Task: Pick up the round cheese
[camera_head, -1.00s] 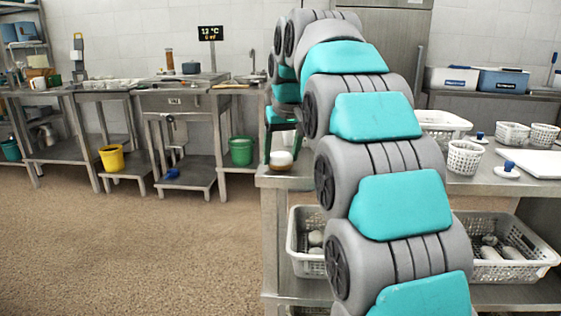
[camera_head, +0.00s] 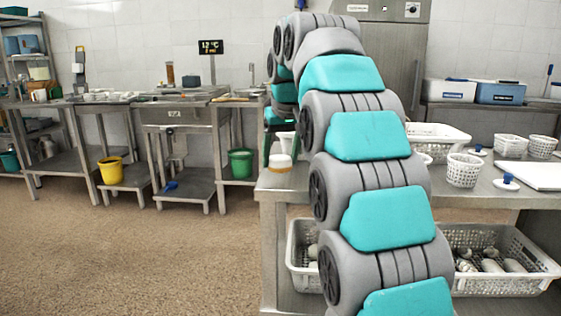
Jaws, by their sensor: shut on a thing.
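A small round thing, white with a tan band, is likely the round cheese (camera_head: 280,163). It shows over the left end of the steel table (camera_head: 271,187). The dark green fingers of my gripper (camera_head: 283,145) come down on both sides of it and are shut on it. A pale basket or cup partly shows behind, between the fingers. My arm hides much of the gripper and the table's middle. I cannot tell for sure whether the cheese is clear of the tabletop.
White perforated baskets (camera_head: 464,170) and a blue-knobbed white thing (camera_head: 507,182) stand on the table's right part, beside a white board (camera_head: 530,175). Larger baskets (camera_head: 500,284) with pale pieces sit on the lower shelf. Open floor (camera_head: 130,260) lies to the left.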

